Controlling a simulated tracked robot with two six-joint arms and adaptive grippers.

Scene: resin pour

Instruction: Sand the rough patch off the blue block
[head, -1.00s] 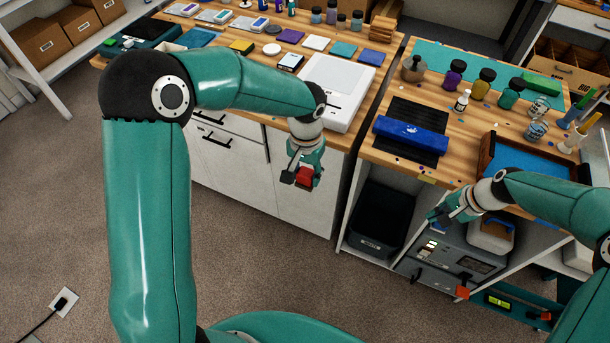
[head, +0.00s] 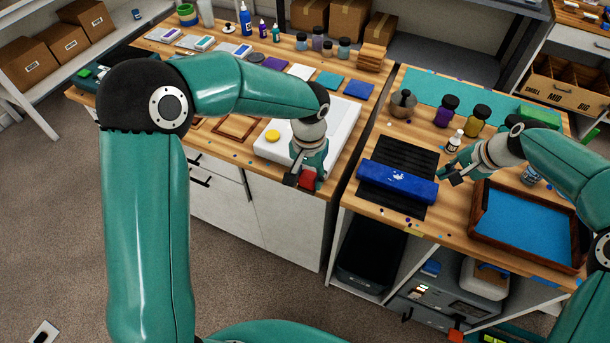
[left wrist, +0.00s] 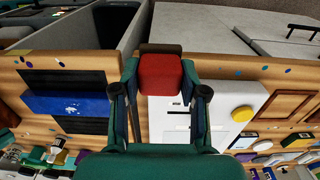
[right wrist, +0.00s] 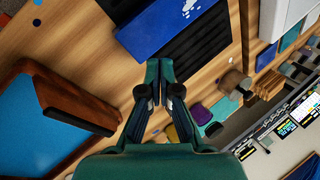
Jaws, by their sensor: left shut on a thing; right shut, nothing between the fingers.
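The blue block (head: 390,186) lies on a black ridged mat (head: 408,144) on the right-hand bench. A small whitish patch (head: 399,176) shows on its top. In the left wrist view the block (left wrist: 65,104) is to the left. My left gripper (head: 305,182) is shut on a red block with a dark face (left wrist: 160,75), in front of the white device and left of the blue block. My right gripper (head: 450,174) is shut and empty, just right of the blue block's right end and apart from it. The right wrist view shows the blue block (right wrist: 150,32) beyond its closed fingertips (right wrist: 158,75).
A wooden tray with a blue bottom (head: 480,215) stands right of the mat. A small white bottle (head: 454,140) and dark-capped jars (head: 476,119) stand close behind my right gripper. A white device (head: 335,135) is on the left bench. A narrow gap separates the benches.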

